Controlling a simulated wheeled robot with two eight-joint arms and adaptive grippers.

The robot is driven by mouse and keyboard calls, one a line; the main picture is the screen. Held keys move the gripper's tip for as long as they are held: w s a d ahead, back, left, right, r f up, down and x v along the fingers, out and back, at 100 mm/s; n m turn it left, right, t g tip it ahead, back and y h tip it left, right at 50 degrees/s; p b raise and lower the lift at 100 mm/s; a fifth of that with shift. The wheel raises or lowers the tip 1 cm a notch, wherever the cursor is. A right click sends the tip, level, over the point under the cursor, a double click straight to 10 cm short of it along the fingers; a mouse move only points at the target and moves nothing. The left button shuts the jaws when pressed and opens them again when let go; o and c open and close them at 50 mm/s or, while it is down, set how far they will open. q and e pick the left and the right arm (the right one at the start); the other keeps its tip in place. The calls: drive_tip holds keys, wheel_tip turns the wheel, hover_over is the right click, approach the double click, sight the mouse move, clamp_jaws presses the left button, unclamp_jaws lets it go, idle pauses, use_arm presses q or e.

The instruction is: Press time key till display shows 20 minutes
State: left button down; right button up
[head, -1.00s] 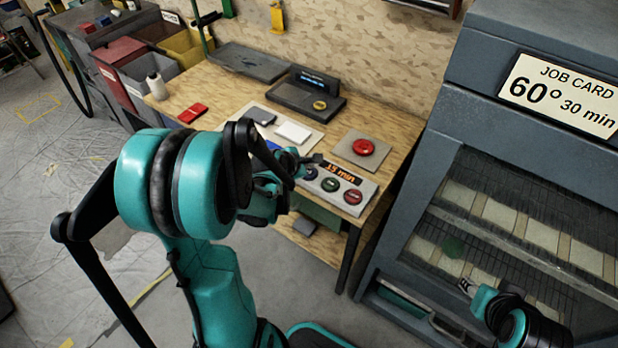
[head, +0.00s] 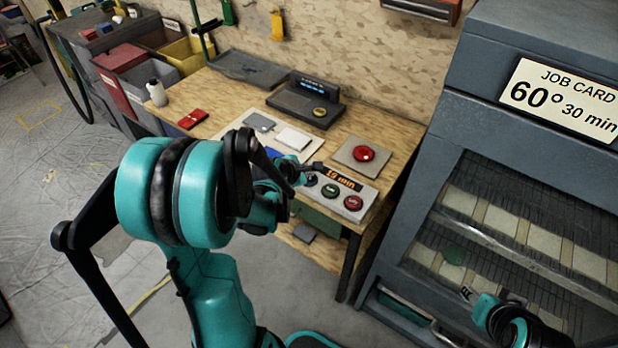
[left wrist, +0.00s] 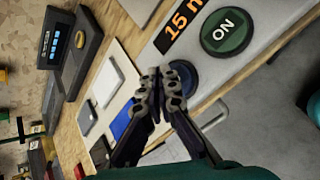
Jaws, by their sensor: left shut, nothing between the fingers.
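The control panel (head: 364,212) lies on the bench's right front. Its orange display (head: 341,179) reads 15 min, and part of it shows in the left wrist view (left wrist: 181,21). A dark blue round key (left wrist: 186,80) sits beside the green ON key (left wrist: 226,32). A red key (head: 353,202) is at the panel's right end. My left gripper (left wrist: 161,86) is shut and empty, its fingertips over the blue key's edge and partly hiding it. I cannot tell whether they touch it. My right gripper (head: 467,293) is before the grey cabinet at lower right, too small to judge.
A red button (head: 364,153) on a plate sits behind the panel. A white card (head: 293,136), a dark console (head: 305,101) and a red box (head: 193,118) lie on the bench (head: 395,135). The grey cabinet (head: 471,115) bears a job card (head: 562,97) reading 60° 30 min.

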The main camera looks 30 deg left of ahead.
idle(0.5)
use_arm(q)
drive_tip(key=shift+f+b, duration=0.45)
drive_tip(key=shift+f+b, duration=0.35)
drive_tip(key=shift+b, duration=0.05)
idle(0.4)
drive_tip(key=shift+r, duration=0.15)
drive_tip(key=shift+r+p, duration=0.65)
drive_tip(key=shift+r, duration=0.15)
wheel_tip(320, 180, up, 5)
drive_tip(key=p, duration=0.4)
idle(0.3)
